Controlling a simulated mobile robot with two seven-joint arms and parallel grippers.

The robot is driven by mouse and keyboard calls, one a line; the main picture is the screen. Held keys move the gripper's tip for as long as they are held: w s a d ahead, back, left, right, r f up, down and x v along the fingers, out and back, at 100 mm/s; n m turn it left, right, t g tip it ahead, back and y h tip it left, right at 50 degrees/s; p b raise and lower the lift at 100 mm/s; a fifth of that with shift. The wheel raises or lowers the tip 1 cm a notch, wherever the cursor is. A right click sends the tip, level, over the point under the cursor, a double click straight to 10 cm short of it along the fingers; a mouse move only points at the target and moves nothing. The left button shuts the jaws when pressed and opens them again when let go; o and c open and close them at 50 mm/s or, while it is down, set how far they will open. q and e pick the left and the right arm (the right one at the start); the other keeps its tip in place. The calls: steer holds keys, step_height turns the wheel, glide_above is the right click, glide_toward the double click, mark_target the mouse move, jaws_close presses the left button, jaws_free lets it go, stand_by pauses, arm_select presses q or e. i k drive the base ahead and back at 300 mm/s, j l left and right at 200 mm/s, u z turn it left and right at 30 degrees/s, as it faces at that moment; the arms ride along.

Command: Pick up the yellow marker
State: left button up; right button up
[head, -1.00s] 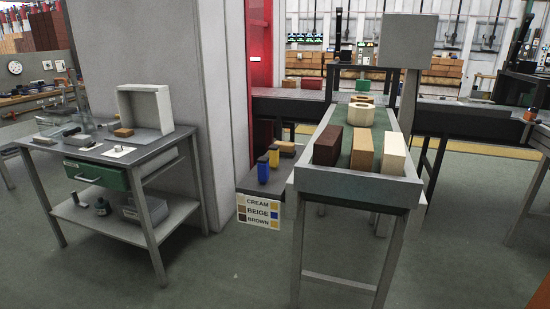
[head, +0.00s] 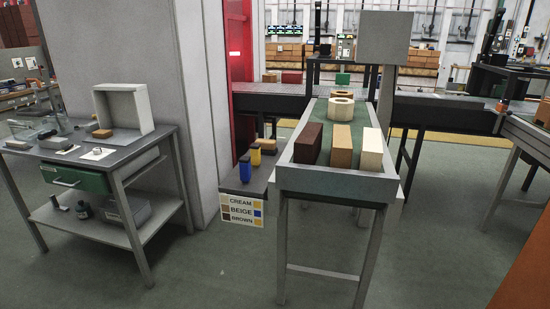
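The yellow marker (head: 255,156) stands upright on a low dark shelf (head: 236,185) at the left side of the conveyor table. A blue marker (head: 245,170) stands upright just in front of it. Both have dark tops. A sign (head: 241,211) reading cream, beige and brown, with coloured squares, hangs at the shelf's front edge. Neither of my grippers shows in the head view.
A tray-ended conveyor (head: 335,182) holds a brown, a tan and a cream brick, with round pieces behind. A grey workbench (head: 100,150) with a green drawer stands left, beside a wide pillar (head: 140,50). Floor in front is clear.

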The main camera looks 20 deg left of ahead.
mark_target(256, 148)
steer(key=i+j+z, duration=0.2)
steer(key=j+z, duration=0.25)
steer(key=i+j+z, duration=0.1)
steer(key=j+z, duration=0.4)
steer(key=j, duration=0.2)
steer(key=j+z, duration=0.45)
steer(key=j, duration=0.2)
